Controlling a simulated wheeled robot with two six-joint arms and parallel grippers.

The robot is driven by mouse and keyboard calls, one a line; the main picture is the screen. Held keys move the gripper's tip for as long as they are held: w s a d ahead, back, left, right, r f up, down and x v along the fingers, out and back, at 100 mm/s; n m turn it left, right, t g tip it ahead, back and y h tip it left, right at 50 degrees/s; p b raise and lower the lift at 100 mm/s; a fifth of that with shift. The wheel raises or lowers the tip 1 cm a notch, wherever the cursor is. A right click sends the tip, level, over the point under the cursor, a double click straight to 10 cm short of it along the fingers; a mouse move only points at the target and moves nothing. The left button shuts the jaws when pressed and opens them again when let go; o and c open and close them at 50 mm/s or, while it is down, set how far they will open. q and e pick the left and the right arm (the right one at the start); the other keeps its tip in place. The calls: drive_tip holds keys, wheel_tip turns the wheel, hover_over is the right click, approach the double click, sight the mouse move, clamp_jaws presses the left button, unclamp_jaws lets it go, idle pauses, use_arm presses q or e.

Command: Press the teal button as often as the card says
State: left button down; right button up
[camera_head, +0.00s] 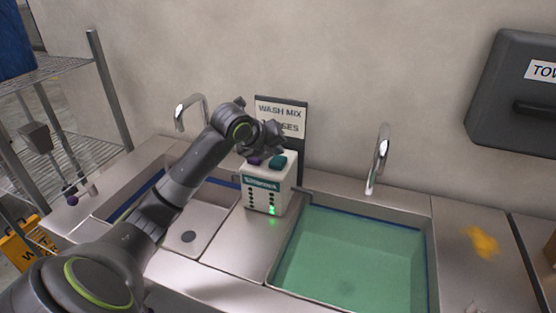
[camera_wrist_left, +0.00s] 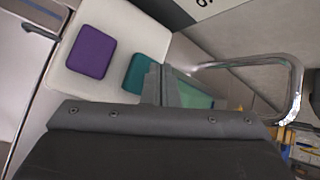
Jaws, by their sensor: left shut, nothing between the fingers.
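A white dispenser box (camera_head: 268,193) stands between two sinks, with a teal button (camera_head: 278,162) and a purple button (camera_head: 254,161) on top. The left wrist view also shows the teal button (camera_wrist_left: 139,72) and the purple button (camera_wrist_left: 91,52). My left gripper (camera_head: 273,149) is shut and empty, its fingertips right at the teal button; I cannot tell whether they touch it. The card (camera_head: 281,108) behind reads "WASH MIX", with its lower line partly hidden by my gripper. Its number is not readable. A green light glows low on the box front. My right gripper is not in view.
The right sink (camera_head: 350,253) holds green liquid; the left sink (camera_head: 189,236) lies under my left arm. A tap (camera_head: 379,160) rises right of the box, another (camera_head: 190,110) left. A towel dispenser (camera_head: 513,95) hangs on the wall.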

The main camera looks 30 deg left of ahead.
sight(275, 162)
use_arm(q)
drive_tip(key=shift+f, duration=0.1)
idle(0.3)
drive_tip(key=shift+f, duration=0.35)
drive_tip(key=shift+f+b, duration=0.35)
drive_tip(key=shift+f, duration=0.25)
idle(0.6)
drive_tip(key=shift+r, duration=0.1)
drive_tip(key=shift+r+p, duration=0.95)
drive_tip(key=shift+p, duration=0.05)
wheel_tip(275, 162, up, 5)
drive_tip(key=p, duration=0.4)
drive_tip(key=shift+p, duration=0.4)
